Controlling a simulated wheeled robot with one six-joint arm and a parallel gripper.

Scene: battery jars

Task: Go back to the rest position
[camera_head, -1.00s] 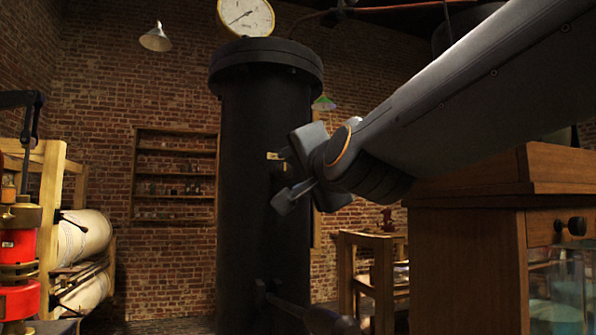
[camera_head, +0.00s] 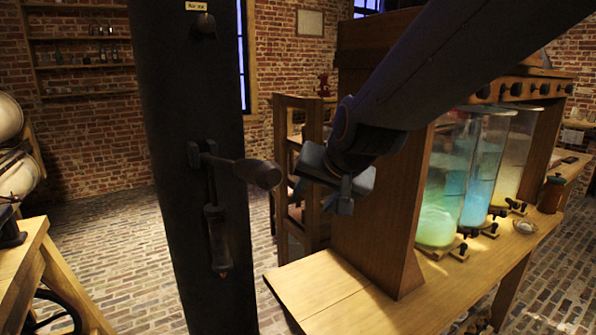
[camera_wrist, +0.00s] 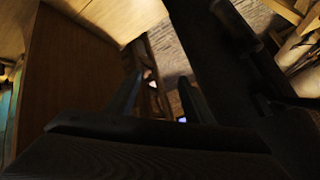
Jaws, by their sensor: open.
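My gripper (camera_head: 324,190) is open with nothing between its fingers. In the head view it hangs at the end of my arm, which comes in from the upper right. It appears between the dark iron column (camera_head: 185,130) and the wooden jar cabinet (camera_head: 385,215). In the wrist view both fingers of my gripper (camera_wrist: 159,92) stand apart, with dim background between them. I cannot tell its exact distance from the column or the cabinet.
A lever handle (camera_head: 240,170) sticks out of the column toward my gripper. Glass jars with green (camera_head: 448,180), blue (camera_head: 483,170) and yellowish (camera_head: 514,155) liquid stand in the cabinet on a wooden bench (camera_head: 375,312). Brick floor (camera_head: 120,255) is open at left.

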